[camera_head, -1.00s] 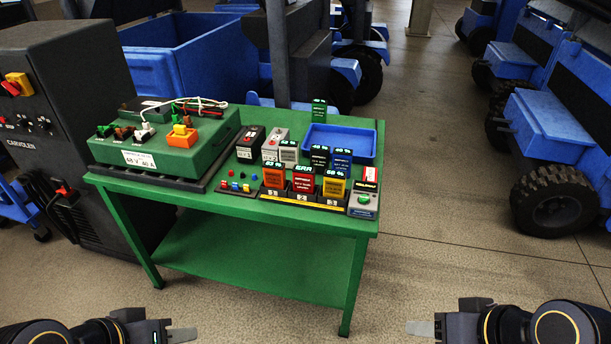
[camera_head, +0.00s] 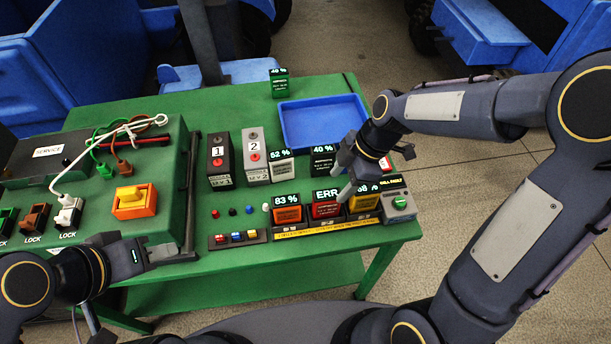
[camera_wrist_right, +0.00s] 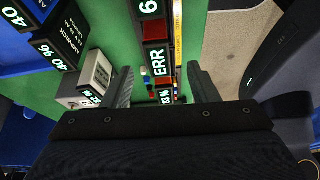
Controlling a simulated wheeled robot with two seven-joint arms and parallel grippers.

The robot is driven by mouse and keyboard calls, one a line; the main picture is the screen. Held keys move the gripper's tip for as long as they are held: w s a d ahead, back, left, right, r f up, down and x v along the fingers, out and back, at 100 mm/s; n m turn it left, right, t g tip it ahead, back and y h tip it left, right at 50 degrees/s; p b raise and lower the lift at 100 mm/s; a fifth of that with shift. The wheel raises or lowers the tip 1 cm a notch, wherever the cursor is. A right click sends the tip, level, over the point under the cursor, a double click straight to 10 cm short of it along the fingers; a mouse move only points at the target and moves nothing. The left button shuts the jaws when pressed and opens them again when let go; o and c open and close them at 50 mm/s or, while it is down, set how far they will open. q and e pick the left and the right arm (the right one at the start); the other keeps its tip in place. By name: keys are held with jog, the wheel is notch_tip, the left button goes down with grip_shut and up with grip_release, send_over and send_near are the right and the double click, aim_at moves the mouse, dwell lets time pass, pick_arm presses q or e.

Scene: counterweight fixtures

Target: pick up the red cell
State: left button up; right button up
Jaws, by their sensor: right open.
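The red cell (camera_head: 327,205) stands upright in the middle slot of a charging rack (camera_head: 290,234) at the table's front edge, its top display reading ERR. In the right wrist view the red cell (camera_wrist_right: 159,62) shows between and beyond the two fingers. My right gripper (camera_head: 342,178) is open just above and behind the cell, apart from it. Its fingers (camera_wrist_right: 160,88) are spread with nothing between them. My left gripper (camera_head: 172,254) hangs at the table's front left, away from the cell; its jaw gap is unclear.
An orange cell (camera_head: 287,210) and a yellow cell (camera_head: 362,203) flank the red cell closely. A grey box with a green button (camera_head: 398,206) stands at right. White (camera_head: 281,166) and black (camera_head: 323,158) cells stand behind. A blue tray (camera_head: 290,122) lies further back.

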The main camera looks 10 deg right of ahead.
aim_at(328, 193)
jog(key=shift+w+a+f, duration=0.2)
jog(key=shift+a+f, duration=0.15)
jog(key=shift+f, duration=0.2)
jog(key=shift+w+a+f, duration=0.15)
jog(key=shift+a+f, duration=0.2)
jog(key=shift+f, duration=0.2)
jog(key=shift+s+a+f, duration=0.1)
jog(key=shift+f, duration=0.25)
jog(key=p+x, duration=0.1)
jog(key=x, duration=0.4)
jog(key=shift+s+a+p, duration=0.1)
jog(key=shift+s+p, duration=0.05)
jog(key=shift+p, duration=0.15)
pick_arm(q)
jog(key=shift+w+a+r, duration=0.1)
jog(key=shift+w+r, duration=0.05)
jog(key=shift+r, duration=0.3)
jog(key=shift+w+a+r, duration=0.1)
jog(key=shift+w+r, duration=0.05)
jog(key=shift+r, duration=0.3)
pick_arm(e)
jog(key=shift+c, duration=0.4)
grip_shut()
